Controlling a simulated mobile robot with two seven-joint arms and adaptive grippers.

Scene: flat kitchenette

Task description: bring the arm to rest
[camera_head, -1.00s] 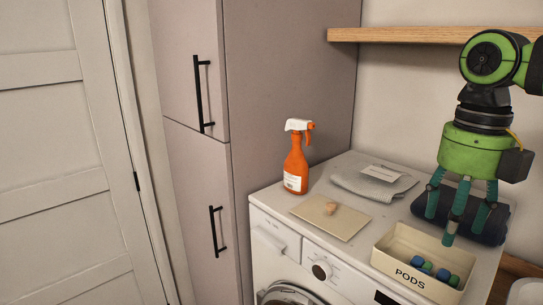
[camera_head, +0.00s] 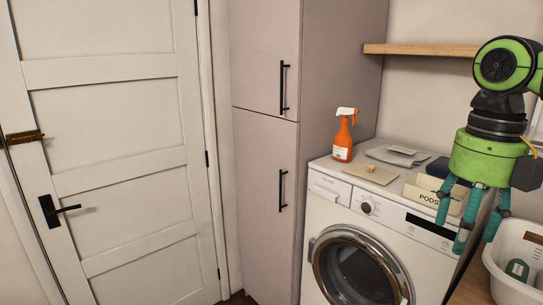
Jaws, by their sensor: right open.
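My right gripper (camera_head: 462,222) hangs at the right of the head view, below a green and black wrist. Its teal fingers point down and are spread open, with nothing seen between them. In the picture it overlaps the right front of the washing machine (camera_head: 325,214) and part of the cream box marked PODS (camera_head: 427,190). I cannot tell how far the fingers are from the box. My left gripper is not in view.
On the washer top stand an orange spray bottle (camera_head: 342,143), a tan board (camera_head: 371,174) with a small object, and a folded grey cloth (camera_head: 385,156). A white basket (camera_head: 510,282) is at lower right. A wooden shelf (camera_head: 420,49) is above. A tall cabinet (camera_head: 264,180) and white door (camera_head: 125,160) are left.

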